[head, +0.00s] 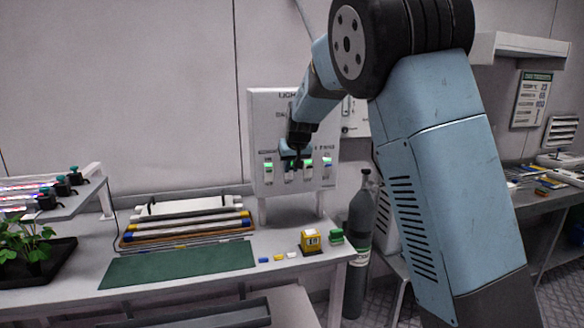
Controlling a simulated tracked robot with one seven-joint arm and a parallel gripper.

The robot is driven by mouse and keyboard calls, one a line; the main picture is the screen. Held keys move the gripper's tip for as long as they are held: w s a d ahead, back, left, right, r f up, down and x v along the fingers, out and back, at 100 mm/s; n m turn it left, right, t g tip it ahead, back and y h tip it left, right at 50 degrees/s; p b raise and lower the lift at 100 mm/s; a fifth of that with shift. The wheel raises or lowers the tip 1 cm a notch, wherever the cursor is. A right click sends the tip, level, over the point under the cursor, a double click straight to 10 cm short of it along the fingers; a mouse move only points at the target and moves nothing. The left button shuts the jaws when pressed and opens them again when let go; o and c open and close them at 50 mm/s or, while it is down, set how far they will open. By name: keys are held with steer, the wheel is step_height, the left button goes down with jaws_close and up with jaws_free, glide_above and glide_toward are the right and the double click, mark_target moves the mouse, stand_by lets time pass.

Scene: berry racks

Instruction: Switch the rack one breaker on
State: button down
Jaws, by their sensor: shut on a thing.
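A pale breaker panel (262,118) stands upright at the back of the bench, with a row of small switches on its lower half. Another switch (327,170) sits at the right end. My gripper (297,164) is at the middle of this row, shut on a breaker switch. The fingers and wrist partly hide that switch and the panel's lettering. The labels are too small to read, so I cannot tell which one is rack one.
A green mat (180,265), lamp tubes in a tray (185,228), and a yellow box (311,241) with small blocks lie on the bench below. A dark gas cylinder (358,245) stands right of the bench. A potted plant (25,240) is at left.

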steer(key=shift+w+r, duration=0.1)
steer(key=c, duration=1)
jaws_free()
steer(key=shift+c, duration=0.2)
steer(key=v, duration=1.3)
steer(key=shift+r, duration=0.2)
steer(key=shift+s+d, duration=0.15)
steer(key=shift+s, duration=0.05)
